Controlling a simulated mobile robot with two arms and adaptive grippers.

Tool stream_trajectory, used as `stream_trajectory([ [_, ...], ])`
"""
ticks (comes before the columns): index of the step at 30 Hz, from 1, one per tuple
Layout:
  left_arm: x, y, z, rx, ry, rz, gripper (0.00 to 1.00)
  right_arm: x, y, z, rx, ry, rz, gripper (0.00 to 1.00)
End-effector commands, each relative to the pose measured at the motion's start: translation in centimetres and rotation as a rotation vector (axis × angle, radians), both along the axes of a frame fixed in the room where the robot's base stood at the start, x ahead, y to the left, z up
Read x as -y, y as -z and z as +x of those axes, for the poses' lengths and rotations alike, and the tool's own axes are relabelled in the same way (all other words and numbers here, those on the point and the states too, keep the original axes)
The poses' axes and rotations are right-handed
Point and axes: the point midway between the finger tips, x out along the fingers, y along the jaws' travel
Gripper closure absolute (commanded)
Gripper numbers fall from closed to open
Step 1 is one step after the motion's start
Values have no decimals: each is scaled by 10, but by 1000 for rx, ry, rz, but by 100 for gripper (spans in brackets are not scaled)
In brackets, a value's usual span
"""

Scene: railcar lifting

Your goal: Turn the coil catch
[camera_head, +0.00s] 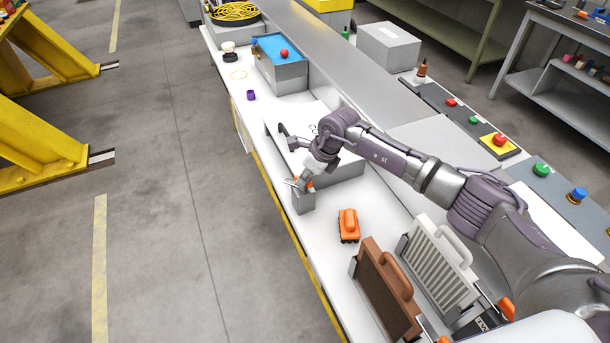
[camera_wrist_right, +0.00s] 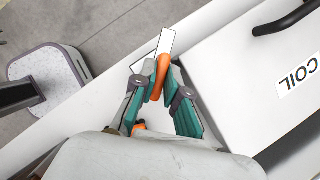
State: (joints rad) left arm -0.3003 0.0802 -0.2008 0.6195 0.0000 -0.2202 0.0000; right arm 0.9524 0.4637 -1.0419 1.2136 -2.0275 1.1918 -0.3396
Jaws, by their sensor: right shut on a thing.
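The coil catch shows as an orange lever (camera_wrist_right: 160,76) in the right wrist view, with a pale flat plate (camera_wrist_right: 166,42) just beyond it. My right gripper (camera_wrist_right: 161,88) is shut on the orange lever, its teal-padded fingers on both sides. In the head view my right gripper (camera_head: 303,183) is at a small grey block (camera_head: 304,202) on the bench's near edge, and partly hides the catch. The light grey box (camera_wrist_right: 235,70) beside it bears the label COIL (camera_wrist_right: 299,76) and a black handle (camera_wrist_right: 285,20). My left gripper is out of view.
An orange toy-like vehicle (camera_head: 348,226) stands on the bench to the right of the block. Brown (camera_head: 384,290) and pale (camera_head: 436,265) ribbed panels with handles stand nearby. A purple cup (camera_head: 251,95) and a blue-topped box (camera_head: 282,62) are farther back.

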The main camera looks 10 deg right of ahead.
Motion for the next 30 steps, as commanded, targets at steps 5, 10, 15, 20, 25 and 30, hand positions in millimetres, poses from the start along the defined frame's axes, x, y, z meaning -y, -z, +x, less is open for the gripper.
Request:
stream_trajectory([
  [5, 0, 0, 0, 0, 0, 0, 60, 0, -1, 0, 2, 167, -1, 100],
  [10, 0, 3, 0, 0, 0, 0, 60, -1, 0, -1, 3, 328, 0, 100],
  [15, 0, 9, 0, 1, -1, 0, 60, -2, 1, -1, 3, 489, 0, 100],
  [20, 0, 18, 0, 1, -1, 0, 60, -3, 1, -1, 3, 631, 2, 100],
  [25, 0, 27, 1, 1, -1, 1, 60, -3, 1, -1, 3, 761, 2, 100],
  [30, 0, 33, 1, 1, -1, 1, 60, -3, 0, -1, 2, 859, 1, 100],
])
